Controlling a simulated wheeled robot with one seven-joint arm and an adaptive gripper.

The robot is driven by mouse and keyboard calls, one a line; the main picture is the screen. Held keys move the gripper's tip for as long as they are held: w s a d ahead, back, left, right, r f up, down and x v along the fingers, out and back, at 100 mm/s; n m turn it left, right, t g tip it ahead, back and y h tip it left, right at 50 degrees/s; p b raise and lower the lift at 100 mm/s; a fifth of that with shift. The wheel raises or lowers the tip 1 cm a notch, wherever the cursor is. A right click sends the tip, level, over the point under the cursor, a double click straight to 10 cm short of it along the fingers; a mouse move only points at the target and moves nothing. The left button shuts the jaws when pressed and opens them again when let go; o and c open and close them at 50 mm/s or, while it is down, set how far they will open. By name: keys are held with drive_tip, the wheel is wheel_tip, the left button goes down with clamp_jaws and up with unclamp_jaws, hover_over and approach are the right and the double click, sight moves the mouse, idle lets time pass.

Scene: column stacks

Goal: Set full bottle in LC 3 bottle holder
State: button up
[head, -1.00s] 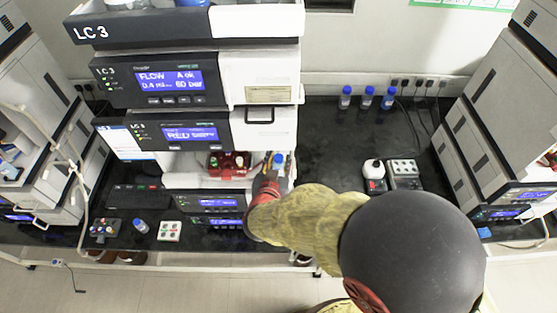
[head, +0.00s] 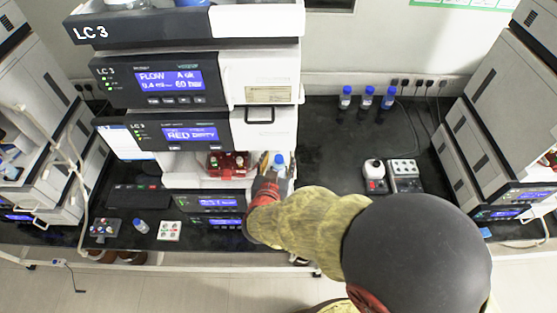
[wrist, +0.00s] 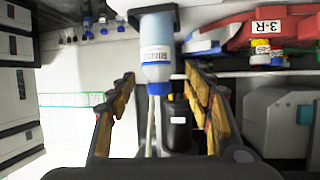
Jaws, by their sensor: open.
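The LC 3 tower (head: 180,85) stands left of centre in the head view. A red holder (head: 228,162) with small capped items sits in its open bay; in the wrist view the red holder (wrist: 270,28) bears the label 3-R. A labelled bottle with a blue cap (head: 279,166) stands just right of it at the bay's edge. The wrist view, upside down, shows this bottle (wrist: 157,45) between and beyond the fingertips. My gripper (wrist: 158,88) is open, with a gap on both sides of the bottle.
Several blue-capped bottles stand at the back of the bench, such as one bottle (head: 366,97). Another instrument stack (head: 490,110) stands far right. The black bench between is mostly clear.

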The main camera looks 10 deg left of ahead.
drive_tip(key=v, duration=1.1)
drive_tip(key=shift+s, duration=0.2)
drive_tip(key=s+a+f+n+g+y+b, duration=0.25)
drive_tip(key=s+a+g, duration=0.2)
drive_tip(key=s, duration=0.25)
drive_tip(key=s+a+f+n+g+y+b, duration=0.1)
drive_tip(key=s+a+f+n+g+y, duration=0.25)
drive_tip(key=s+g, duration=0.35)
drive_tip(key=w+d+f+m+t+h+b, duration=0.1)
drive_tip(key=w+d+m+t+h+b, duration=0.1)
drive_tip(key=d+b, duration=0.8)
drive_tip(key=w+d+f+m+t+h+b, duration=0.1)
drive_tip(key=d+m+h+b, duration=0.3)
drive_tip(key=d, duration=2.4)
drive_tip(key=w+h+b, duration=0.1)
drive_tip(key=b, duration=0.5)
drive_tip(key=shift+d+f+m+t, duration=0.25)
drive_tip(key=shift+m+t, duration=0.1)
drive_tip(key=shift+m, duration=0.05)
